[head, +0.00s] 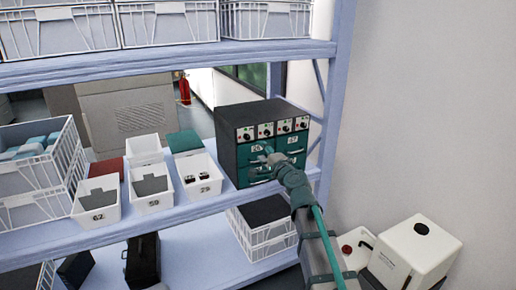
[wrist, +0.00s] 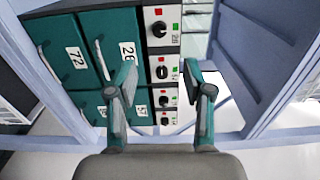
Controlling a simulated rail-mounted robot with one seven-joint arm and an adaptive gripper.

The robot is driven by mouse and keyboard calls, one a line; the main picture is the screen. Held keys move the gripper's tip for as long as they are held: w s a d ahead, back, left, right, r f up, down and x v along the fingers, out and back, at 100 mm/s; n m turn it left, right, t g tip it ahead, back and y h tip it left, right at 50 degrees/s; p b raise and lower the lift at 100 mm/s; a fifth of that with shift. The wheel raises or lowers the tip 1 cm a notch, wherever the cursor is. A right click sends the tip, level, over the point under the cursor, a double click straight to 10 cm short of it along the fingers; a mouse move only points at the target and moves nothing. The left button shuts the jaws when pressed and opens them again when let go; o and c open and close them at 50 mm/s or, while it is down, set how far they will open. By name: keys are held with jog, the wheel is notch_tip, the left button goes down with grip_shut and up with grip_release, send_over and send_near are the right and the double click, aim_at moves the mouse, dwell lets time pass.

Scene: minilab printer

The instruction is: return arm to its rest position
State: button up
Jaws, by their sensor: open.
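My gripper (wrist: 160,82) is open and empty in the wrist view, its two teal and grey fingers apart. Behind the fingers is the dark cabinet with teal drawers (wrist: 62,32), numbered labels, and a strip of knobs and lights (wrist: 163,72). In the head view my arm reaches up from the lower right, and my gripper (head: 268,155) is in front of the cabinet (head: 235,130) on the middle shelf. The arm hides part of the lower drawers. I cannot tell whether the fingertips touch the cabinet front.
White bins (head: 98,207) and a wire crate (head: 20,208) stand on the shelf (head: 180,215) left of the cabinet. A shelf post (head: 338,75) rises at its right. White containers (head: 405,255) stand low at the right. The wall side above them is clear.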

jog(key=shift+s+d, duration=0.15)
jog(key=shift+s, duration=0.1)
